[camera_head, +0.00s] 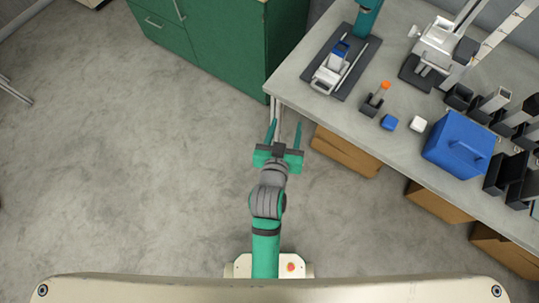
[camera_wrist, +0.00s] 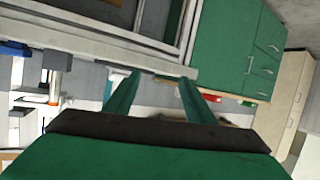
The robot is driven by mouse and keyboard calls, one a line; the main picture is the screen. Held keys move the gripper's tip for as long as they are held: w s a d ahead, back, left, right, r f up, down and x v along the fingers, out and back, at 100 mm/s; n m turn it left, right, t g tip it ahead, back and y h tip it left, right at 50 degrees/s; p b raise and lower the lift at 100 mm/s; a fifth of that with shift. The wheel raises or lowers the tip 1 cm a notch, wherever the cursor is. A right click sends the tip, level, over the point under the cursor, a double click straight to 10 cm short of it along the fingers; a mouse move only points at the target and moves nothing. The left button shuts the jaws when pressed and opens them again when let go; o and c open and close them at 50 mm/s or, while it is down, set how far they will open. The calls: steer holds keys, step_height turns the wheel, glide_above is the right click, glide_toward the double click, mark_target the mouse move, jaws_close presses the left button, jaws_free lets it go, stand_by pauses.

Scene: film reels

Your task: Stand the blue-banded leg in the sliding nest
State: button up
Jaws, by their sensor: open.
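My gripper (camera_head: 285,130) is open and empty over the floor, just left of the bench's left edge in the head view. Its two green fingers also show apart in the wrist view (camera_wrist: 158,88). A white carriage (camera_head: 325,77) sits between rails on a dark base (camera_head: 363,72) on the bench, with a blue-topped part (camera_head: 341,47) at its far end. It looks like the sliding nest, but its inside is too small to read. I cannot make out for certain which piece is the blue-banded leg.
A green cabinet (camera_head: 225,40) stands behind. Cardboard boxes (camera_head: 345,152) lie under the bench.

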steer(key=s+a+t+y, duration=0.1)
steer(key=s+a, duration=0.1)
steer(key=s, duration=1)
steer(key=s+a+n+t+y, duration=0.1)
steer(key=s+a+y, duration=0.1)
steer(key=s, duration=1.1)
steer(key=shift+s+a+f+n, duration=0.3)
steer(key=shift+a, duration=0.1)
